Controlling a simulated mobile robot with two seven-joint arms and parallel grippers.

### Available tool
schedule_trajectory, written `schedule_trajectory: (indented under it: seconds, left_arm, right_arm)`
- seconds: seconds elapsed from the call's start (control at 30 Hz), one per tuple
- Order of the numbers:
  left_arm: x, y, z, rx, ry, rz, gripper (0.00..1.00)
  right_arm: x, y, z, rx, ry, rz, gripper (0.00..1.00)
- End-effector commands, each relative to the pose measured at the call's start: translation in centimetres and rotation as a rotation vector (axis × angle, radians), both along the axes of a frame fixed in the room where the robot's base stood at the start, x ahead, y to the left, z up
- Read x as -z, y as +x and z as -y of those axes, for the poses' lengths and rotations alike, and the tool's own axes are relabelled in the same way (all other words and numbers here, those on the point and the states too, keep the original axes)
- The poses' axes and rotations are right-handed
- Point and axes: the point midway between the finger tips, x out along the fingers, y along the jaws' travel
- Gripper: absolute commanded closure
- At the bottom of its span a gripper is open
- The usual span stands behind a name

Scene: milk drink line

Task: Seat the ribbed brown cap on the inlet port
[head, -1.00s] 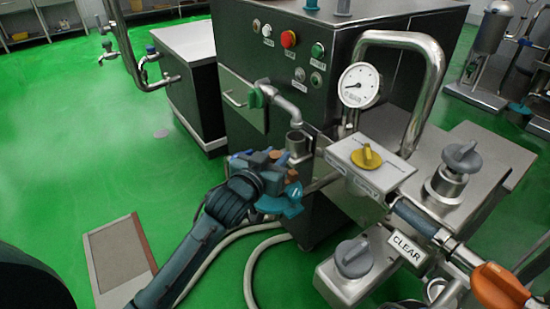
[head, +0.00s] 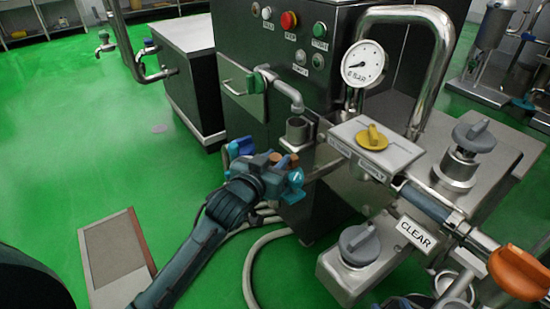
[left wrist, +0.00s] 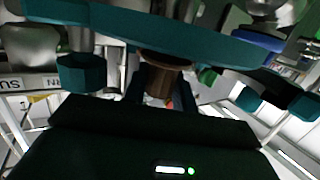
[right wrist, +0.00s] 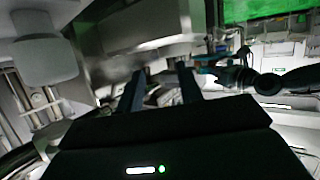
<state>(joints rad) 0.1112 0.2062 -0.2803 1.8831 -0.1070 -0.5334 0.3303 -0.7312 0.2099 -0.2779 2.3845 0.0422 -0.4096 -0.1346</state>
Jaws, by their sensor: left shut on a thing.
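The ribbed brown cap (left wrist: 160,80) is between the fingers of my left gripper (left wrist: 162,98), which is shut on it. In the head view my left gripper (head: 284,163) is in front of the machine, with bits of brown showing at its jaws. Just above and behind it stands an open upright metal tube (head: 297,129) under a bent spout, apart from the cap. It looks like the inlet port, but no label on it is readable. My right gripper (right wrist: 160,90) is open, with nothing clear between its fingers.
Right of the tube are a box with a yellow knob (head: 373,137), a pressure gauge (head: 363,64) and grey knobs (head: 359,245). Green floor (head: 100,160) is open at left.

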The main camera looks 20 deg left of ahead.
Motion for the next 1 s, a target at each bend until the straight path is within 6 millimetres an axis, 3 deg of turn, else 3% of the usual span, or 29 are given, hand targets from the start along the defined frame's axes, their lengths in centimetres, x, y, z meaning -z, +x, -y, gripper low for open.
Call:
schedule_trajectory:
  seconds: [0.87,0.9,1.0]
  left_arm:
    - [1.0,0.0,0.0,0.000,0.000,0.000,1.00]
    - [1.0,0.0,0.0,0.000,0.000,0.000,0.70]
    - [0.9,0.0,0.0,0.000,0.000,0.000,0.62]
  right_arm:
    - [0.0,0.2,0.1,0.003,0.001,0.011,0.64]
    - [0.0,0.2,0.1,0.003,0.001,0.011,0.64]
    - [0.0,0.2,0.1,0.004,0.001,0.010,0.64]
